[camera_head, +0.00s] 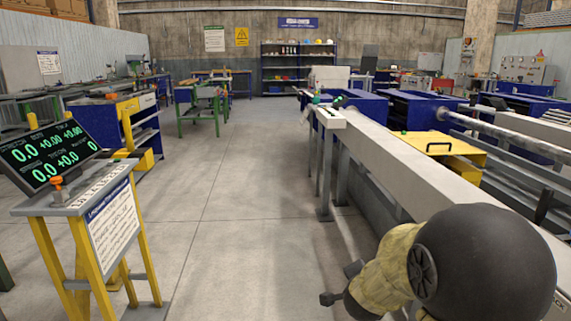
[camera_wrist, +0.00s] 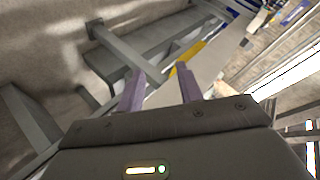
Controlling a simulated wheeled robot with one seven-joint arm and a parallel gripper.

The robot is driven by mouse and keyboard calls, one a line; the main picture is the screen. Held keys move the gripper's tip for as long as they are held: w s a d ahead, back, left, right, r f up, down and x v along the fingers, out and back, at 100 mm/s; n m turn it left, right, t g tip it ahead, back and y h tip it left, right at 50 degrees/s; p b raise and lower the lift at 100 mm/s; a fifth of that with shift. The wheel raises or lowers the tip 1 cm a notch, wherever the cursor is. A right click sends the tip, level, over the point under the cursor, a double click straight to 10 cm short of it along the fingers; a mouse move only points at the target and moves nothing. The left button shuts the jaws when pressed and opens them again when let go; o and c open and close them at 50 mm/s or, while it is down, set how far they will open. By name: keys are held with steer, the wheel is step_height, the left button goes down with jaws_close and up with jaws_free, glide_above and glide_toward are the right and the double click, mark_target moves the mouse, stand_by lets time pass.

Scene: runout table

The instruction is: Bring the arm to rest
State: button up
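My arm shows at the lower right of the head view, with a big dark rounded joint and a yellowish cover on the link. It is bent beside the long grey runout table (camera_head: 385,150). In the wrist view my gripper (camera_wrist: 162,84) has its two purple fingers apart, with nothing seen between them. Beyond the fingers are grey steel beams and the concrete floor. In the head view two small dark tips stick out left of the cover, over the floor; I cannot tell if they are the fingers.
A yellow-legged stand (camera_head: 75,205) with a sign and orange knob is at left, by a display (camera_head: 50,152) with green digits. A yellow plate (camera_head: 440,150) with a black handle adjoins the table. Open floor (camera_head: 235,200) runs down the middle toward shelves (camera_head: 298,65).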

steer(key=s+a+f+n+g+y+p, duration=0.15)
steer(key=s+n+g, duration=0.25)
steer(key=s+n, duration=0.45)
steer(key=s+a+n+g+y+p, duration=0.2)
steer(key=s+a+n+g+p, duration=0.3)
steer(key=s, duration=0.7)
step_height(320, 180, up, 37)
steer(key=d+p, duration=0.2)
steer(key=p, duration=3.2)
steer(key=shift+d+t+p, duration=0.15)
steer(key=shift+t+p, duration=0.25)
steer(key=shift+n, duration=0.25)
